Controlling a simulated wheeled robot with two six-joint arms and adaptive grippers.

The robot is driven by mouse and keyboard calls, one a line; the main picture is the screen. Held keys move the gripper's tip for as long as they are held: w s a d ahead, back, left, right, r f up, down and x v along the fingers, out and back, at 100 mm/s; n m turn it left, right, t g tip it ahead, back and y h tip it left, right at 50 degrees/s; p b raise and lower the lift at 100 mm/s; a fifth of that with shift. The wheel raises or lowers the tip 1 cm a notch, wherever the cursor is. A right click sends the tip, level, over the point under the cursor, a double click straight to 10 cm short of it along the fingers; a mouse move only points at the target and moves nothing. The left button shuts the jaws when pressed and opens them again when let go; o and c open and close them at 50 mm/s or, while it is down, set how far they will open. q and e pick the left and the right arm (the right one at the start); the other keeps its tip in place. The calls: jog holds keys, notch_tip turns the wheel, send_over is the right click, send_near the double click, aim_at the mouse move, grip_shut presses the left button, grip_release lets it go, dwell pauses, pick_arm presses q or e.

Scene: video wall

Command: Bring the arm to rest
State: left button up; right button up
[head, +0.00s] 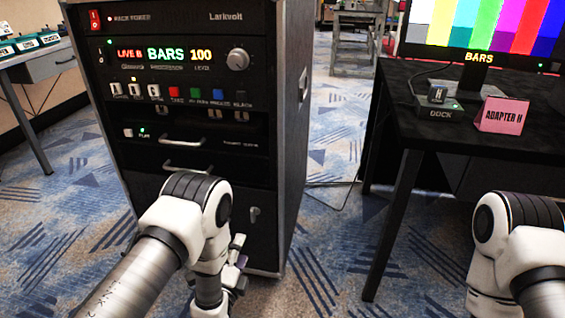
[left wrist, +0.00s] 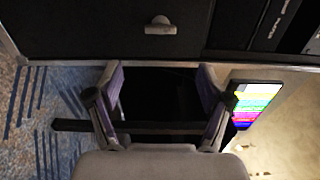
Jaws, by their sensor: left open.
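My left arm comes in from the lower left of the head view and bends down in front of the black equipment rack (head: 190,115). My left gripper (head: 236,268) hangs low by the rack's lower right front, partly hidden by my own wrist. In the left wrist view, its two fingers stand apart with nothing between them (left wrist: 160,85), and the rack's lower panel with a latch (left wrist: 160,26) is beyond them. My right arm shows at the right edge of the head view. Its gripper is out of the picture.
A black desk (head: 440,125) at the right carries a dock (head: 440,108), a pink "ADAPTER II" card (head: 502,115) and a colour-bar monitor (head: 485,28). Another table (head: 50,65) is at the far left. Patterned carpet (head: 330,225) lies open between rack and desk, with a thin cable on it.

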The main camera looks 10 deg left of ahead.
pick_arm(q)
jog(key=s+a+f+n+g+y, duration=0.1)
jog(key=s+a+f+n+g, duration=0.3)
jog(key=s, duration=0.3)
jog(key=s+a+f+n+g, duration=0.1)
jog(key=s+f+n+g, duration=0.25)
jog(key=s+f, duration=0.2)
jog(key=s+f+n+g, duration=0.2)
jog(key=s+n+g, duration=0.35)
jog(key=s, duration=0.55)
jog(key=s+f+n+g, duration=0.2)
jog(key=s+n+g, duration=0.35)
jog(key=s, duration=0.45)
notch_tip(320, 180, up, 35)
jog(key=p, duration=3.4)
jog(key=shift+w+d+f, duration=0.15)
jog(key=shift+d, duration=0.1)
jog(key=shift+n+t+p, duration=0.25)
jog(key=shift+p, duration=0.05)
